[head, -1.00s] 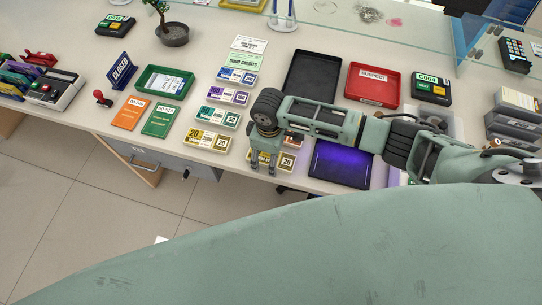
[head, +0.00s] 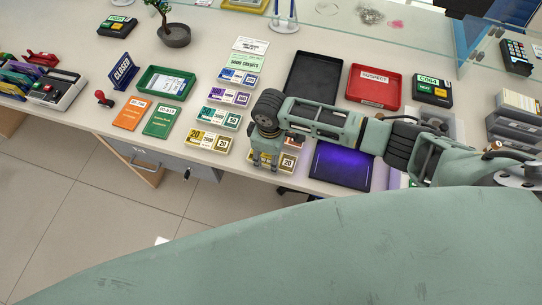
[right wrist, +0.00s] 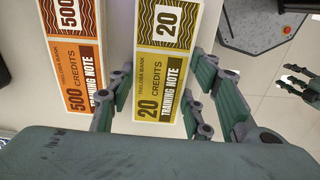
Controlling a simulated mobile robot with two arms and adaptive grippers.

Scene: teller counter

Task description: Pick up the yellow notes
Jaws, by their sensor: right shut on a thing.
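A yellow bundle of 20 training notes (right wrist: 162,85) lies between the fingers of my right gripper (right wrist: 155,100) in the right wrist view. The gripper is shut on the bundle, with a finger at each side. In the head view, my right gripper (head: 266,162) points down at the counter's front edge, and part of the yellow notes (head: 288,162) shows beside it. Another bundle with yellow 20 notes (head: 208,142) lies to its left. My left gripper (right wrist: 299,84) appears at the right of the right wrist view, over the floor, open and empty; it is outside the head view.
An orange 500 note bundle (right wrist: 77,60) lies close beside the held bundle. Rows of teal (head: 218,118), purple (head: 229,96) and blue notes (head: 238,76) lie behind. A purple-lit black pad (head: 342,166), a black tray (head: 314,80) and a red SUSPECT tray (head: 373,86) stand to the right.

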